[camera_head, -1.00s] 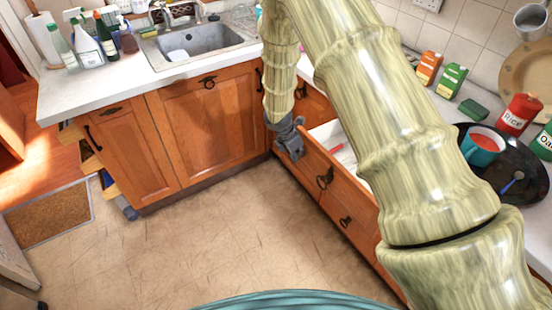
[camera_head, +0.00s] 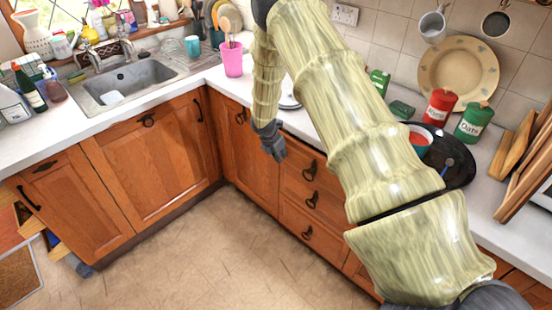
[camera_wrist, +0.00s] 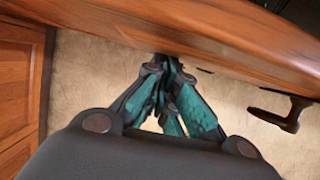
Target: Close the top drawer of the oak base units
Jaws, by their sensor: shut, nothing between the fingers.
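The oak base units have a stack of drawers along the right run. The top drawer (camera_head: 303,173) shows no open interior in the head view, and its front looks about flush under the worktop. A dark handle (camera_head: 310,170) hangs on it. My gripper (camera_head: 273,146) is shut and empty at the left end of this drawer front. In the wrist view my gripper's teal-padded fingers (camera_wrist: 172,95) are together, with the tips close to a wooden front (camera_wrist: 190,32). I cannot tell whether they touch it. A dark handle (camera_wrist: 283,112) shows to the right there.
A pink cup (camera_head: 232,60) stands in the corner beyond my arm. The floor (camera_head: 220,255) in front of the units is clear.

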